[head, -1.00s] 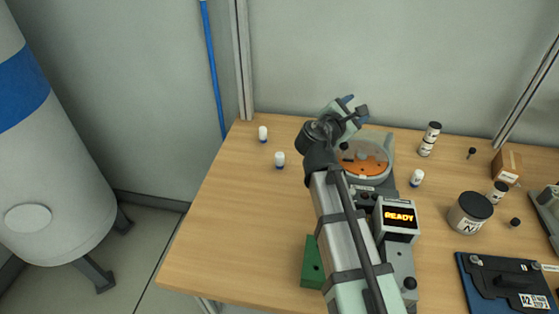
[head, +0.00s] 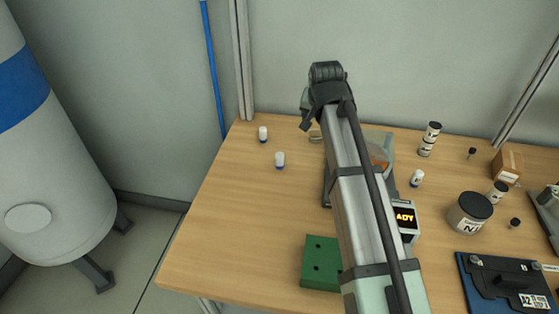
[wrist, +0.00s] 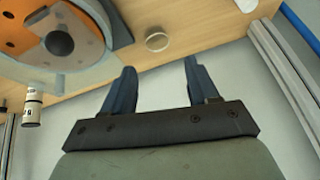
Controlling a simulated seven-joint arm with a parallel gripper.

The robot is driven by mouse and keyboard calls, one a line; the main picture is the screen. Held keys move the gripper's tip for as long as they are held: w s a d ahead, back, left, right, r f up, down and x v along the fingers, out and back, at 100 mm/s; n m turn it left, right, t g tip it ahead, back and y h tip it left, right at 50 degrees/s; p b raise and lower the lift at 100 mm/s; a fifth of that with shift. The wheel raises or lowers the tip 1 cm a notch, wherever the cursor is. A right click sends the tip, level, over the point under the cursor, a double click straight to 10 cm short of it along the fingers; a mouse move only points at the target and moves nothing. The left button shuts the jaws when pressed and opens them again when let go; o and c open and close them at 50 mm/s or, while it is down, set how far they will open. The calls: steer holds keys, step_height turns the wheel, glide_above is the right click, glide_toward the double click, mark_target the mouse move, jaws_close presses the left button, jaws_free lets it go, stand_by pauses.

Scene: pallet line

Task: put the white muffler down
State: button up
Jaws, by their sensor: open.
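I cannot tell which is the task's muffler. A small pale round piece (wrist: 157,41) lies on the table beyond my fingertips in the wrist view; it also shows partly behind my arm in the head view (head: 315,137). My gripper (wrist: 159,66) is open, with nothing between its fingers. In the head view, my gripper (head: 306,116) is left of the round dish and partly hidden by my arm.
The round dish with an orange floor and dark knob (wrist: 59,42) is close on the left of the wrist view. My arm covers much of its machine, whose display (head: 405,218) is lit. A green block (head: 320,262) stands in front. The table's left side is mostly clear.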

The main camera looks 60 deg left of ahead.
mark_target(281, 154)
steer(key=s+f+m+g, duration=0.1)
steer(key=s+m+g, duration=0.6)
steer(key=m, duration=1.4)
steer(key=shift+t+h, duration=0.3)
steer(key=shift+t, duration=0.6)
steer(key=x, duration=0.3)
steer(key=s+x, duration=0.1)
steer(key=x, duration=0.4)
steer(key=shift+s+d+f, duration=0.15)
steer(key=shift+s+f, duration=0.15)
steer(key=shift+x, duration=2.6)
steer(key=shift+w+d+f, duration=0.1)
steer(key=shift+d, duration=0.05)
steer(key=shift+c, duration=0.4)
jaws_close()
